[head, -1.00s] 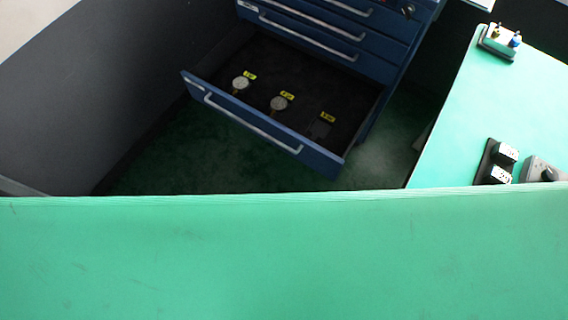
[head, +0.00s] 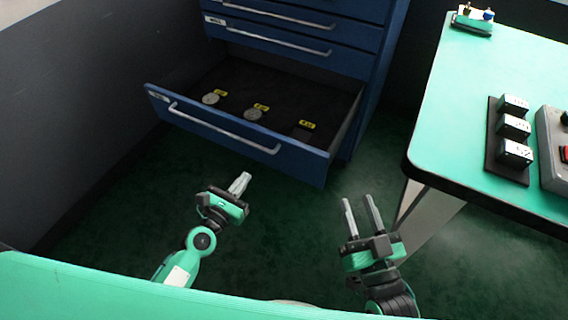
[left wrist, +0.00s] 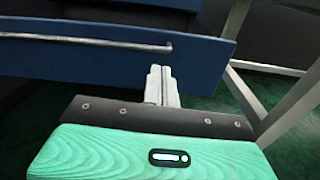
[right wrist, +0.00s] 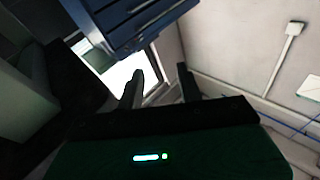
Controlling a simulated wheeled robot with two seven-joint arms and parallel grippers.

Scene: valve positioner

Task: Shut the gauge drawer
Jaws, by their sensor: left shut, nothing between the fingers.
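The gauge drawer (head: 230,140) is the bottom drawer of the blue cabinet and stands pulled out. Two round gauges (head: 253,114) (head: 210,99) and a dark item (head: 302,131) lie inside by yellow tags. The drawer's front and silver handle also show in the left wrist view (left wrist: 100,43). My left gripper (head: 240,183) is shut and empty, in front of the drawer face and below the handle; in the left wrist view its fingers (left wrist: 161,85) point toward the drawer front. I cannot tell if they touch it. My right gripper (head: 362,210) is open and empty, right of the drawer.
The upper cabinet drawers (head: 290,30) look shut. A green-topped table (head: 470,130) with black-based blocks (head: 510,140) and a grey box (head: 556,150) stands at the right. Dark green floor is clear before the drawer. A grey wall (head: 70,110) is at the left.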

